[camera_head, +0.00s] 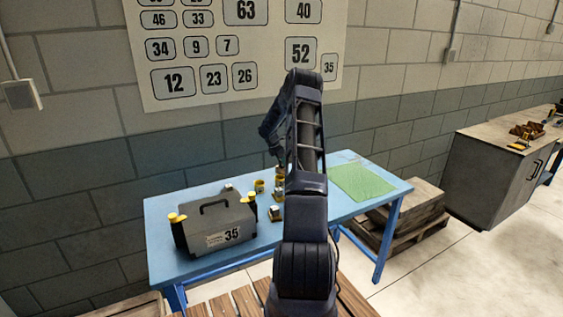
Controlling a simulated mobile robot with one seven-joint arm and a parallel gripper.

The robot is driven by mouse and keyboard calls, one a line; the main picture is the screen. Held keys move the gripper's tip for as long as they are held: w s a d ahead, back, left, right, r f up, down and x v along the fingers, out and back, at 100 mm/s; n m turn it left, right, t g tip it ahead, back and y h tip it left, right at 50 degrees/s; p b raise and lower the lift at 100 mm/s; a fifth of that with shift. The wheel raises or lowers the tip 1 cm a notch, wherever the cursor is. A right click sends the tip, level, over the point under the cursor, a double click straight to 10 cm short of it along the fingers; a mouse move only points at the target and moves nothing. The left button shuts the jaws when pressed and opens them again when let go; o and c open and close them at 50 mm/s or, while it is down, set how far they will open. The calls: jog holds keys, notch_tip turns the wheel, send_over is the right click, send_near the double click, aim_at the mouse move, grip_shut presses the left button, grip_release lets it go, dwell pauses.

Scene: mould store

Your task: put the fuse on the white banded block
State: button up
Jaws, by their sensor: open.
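My gripper (280,160) hangs over the blue table, just left of my forearm. It is open, but its fingertips are small and partly hidden by the arm. Several small yellow-and-dark pieces lie on the table below and left of it. One piece (276,212) with a pale top stands near the middle of the table. Another yellow piece (259,186) is behind it to the left. At this size I cannot tell which piece is the fuse or which is the white banded block. My arm may hide more pieces.
A dark grey case (215,222) marked 35, with a handle and yellow-topped sides, stands on the left of the blue table (165,262). A green mat (362,182) lies clear at the right. A pallet (405,220) and a grey cabinet (497,170) stand farther right.

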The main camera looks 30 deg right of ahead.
jog(key=v, duration=1.2)
jog(key=s+a+r+m+t, duration=0.1)
jog(key=s+a+r+m, duration=0.3)
jog(key=s+a+r, duration=0.6)
jog(key=s+a+r+m+t, duration=0.1)
jog(key=s+a+r+m, duration=0.3)
jog(key=s+a+r, duration=0.7)
jog(key=s+a+m+t+y, duration=0.1)
jog(key=s+a+m, duration=0.3)
jog(key=s, duration=1.2)
jog(key=s+a+r+m+t+y, duration=0.1)
jog(key=s+a+m+y, duration=0.2)
jog(key=s, duration=1.4)
jog(key=a+m, duration=0.2)
jog(key=m, duration=0.1)
jog(key=shift+s+a+t+y, duration=0.15)
jog(key=shift+s+t+y, duration=0.15)
jog(key=shift+r, duration=0.15)
